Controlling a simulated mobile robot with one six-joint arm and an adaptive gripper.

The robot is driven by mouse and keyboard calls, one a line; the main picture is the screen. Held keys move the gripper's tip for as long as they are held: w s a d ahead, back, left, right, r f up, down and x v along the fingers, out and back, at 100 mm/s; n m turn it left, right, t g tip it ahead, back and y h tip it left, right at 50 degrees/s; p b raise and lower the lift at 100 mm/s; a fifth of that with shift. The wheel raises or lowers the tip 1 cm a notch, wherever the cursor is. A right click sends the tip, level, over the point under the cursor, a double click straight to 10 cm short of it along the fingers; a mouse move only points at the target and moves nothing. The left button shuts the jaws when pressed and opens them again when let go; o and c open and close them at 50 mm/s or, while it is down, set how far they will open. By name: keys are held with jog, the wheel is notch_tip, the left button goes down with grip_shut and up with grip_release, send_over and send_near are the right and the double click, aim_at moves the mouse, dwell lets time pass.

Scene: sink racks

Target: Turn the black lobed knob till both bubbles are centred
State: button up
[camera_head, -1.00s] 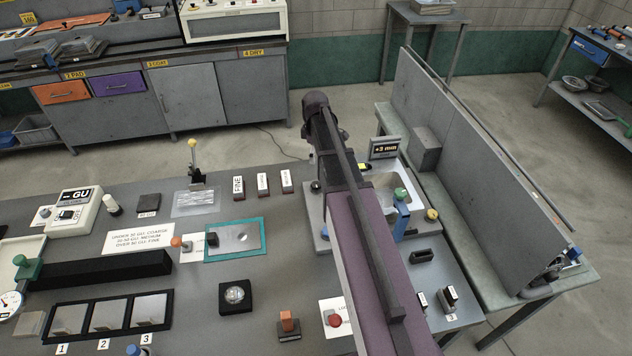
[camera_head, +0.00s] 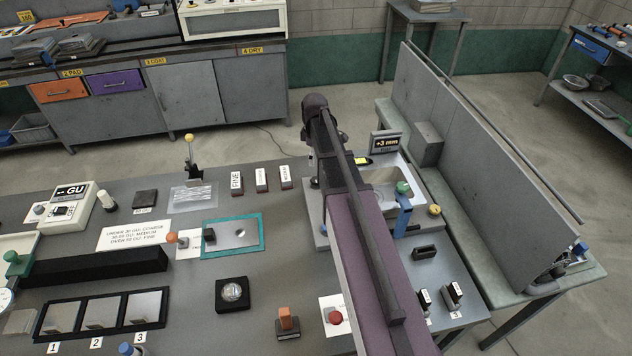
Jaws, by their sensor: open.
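A small dark rounded knob (camera_head: 315,183) shows at the left edge of my arm, by the sink's near-left corner. Its lobes are too small to make out, so I cannot tell if it is the task's knob. A yellow-green vial (camera_head: 362,161) lies at the sink's far rim; its bubble is too small to read. A round glass in a black square block (camera_head: 232,292) sits on the bench; I cannot tell if it is a level. My arm reaches away over the sink's left side. Its dark wrist end hides my gripper and part of the sink fixture.
A green-topped blue post (camera_head: 403,205) and a yellow ball (camera_head: 435,210) stand close by. A tall grey panel (camera_head: 480,160) bounds the right. A teal-framed plate (camera_head: 232,236) lies left.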

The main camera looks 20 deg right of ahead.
aim_at(315, 179)
jog(key=shift+f+b, duration=4.9)
jog(key=shift+f, duration=0.3)
jog(key=c, duration=1.1)
jog(key=shift+d, duration=0.25)
jog(key=shift+c, duration=0.2)
jog(key=shift+a, duration=0.2)
